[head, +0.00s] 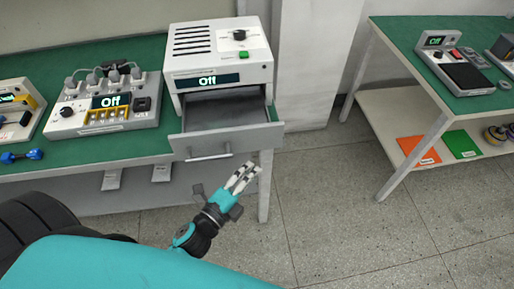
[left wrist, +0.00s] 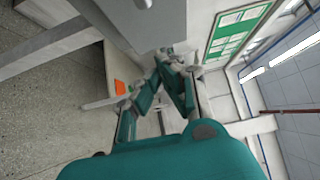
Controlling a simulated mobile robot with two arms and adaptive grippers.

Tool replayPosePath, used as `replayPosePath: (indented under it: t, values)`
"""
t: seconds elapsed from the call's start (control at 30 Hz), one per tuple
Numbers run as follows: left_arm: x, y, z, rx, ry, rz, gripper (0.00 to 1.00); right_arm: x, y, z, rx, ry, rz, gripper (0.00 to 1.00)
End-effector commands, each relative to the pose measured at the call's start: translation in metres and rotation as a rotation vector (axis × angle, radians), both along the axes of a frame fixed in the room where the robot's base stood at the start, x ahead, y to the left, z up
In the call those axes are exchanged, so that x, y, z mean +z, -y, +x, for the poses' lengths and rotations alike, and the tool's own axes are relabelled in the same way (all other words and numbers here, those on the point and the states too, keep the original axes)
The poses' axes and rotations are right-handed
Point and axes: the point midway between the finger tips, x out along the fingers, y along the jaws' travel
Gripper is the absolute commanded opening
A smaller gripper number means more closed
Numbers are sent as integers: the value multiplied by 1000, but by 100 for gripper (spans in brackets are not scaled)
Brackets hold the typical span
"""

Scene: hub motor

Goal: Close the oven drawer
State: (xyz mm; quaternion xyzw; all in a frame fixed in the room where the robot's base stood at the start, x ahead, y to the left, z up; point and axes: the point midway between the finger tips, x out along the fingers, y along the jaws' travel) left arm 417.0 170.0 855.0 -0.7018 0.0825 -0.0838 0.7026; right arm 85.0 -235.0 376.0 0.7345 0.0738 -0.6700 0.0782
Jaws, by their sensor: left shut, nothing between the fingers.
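The white oven (head: 219,58) stands on the green table, its display reading "Off". Its grey drawer (head: 227,141) is pulled out toward me, with the empty-looking tray (head: 225,108) showing behind the front panel. The drawer handle (head: 209,153) is on the front panel, left of my gripper. My left gripper (head: 246,170) is shut and empty, just in front of and below the right part of the drawer front; I cannot tell whether it touches. In the left wrist view its fingers (left wrist: 163,64) are close to a grey panel (left wrist: 145,25). My right gripper is not in view.
A control box (head: 107,105) with knobs and an "Off" display stands left of the oven. A blue dumbbell-shaped object (head: 21,156) lies at the left. A second green table (head: 440,60) with devices stands at the right. The floor between the tables is clear.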

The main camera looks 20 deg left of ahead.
Motion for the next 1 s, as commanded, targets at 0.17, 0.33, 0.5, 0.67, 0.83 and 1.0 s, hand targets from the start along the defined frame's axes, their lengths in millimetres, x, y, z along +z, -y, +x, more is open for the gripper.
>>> replayPosePath:
  t: [0.17, 0.33, 0.5, 0.67, 0.83, 1.0]
  values:
    - [3, 9, 38, 0, 2, 0, 0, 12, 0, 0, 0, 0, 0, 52]
    - [2, -5, 59, 0, -1, 1, 0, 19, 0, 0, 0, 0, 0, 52]
    - [0, -12, 68, 0, -2, 0, 0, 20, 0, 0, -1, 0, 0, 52]
    - [-1, -13, 70, 0, -2, -1, 0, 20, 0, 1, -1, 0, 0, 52]
    - [-1, -13, 69, 0, -2, -1, 0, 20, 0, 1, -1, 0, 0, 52]
    - [0, -16, 75, 0, 0, 0, 0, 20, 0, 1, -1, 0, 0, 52]
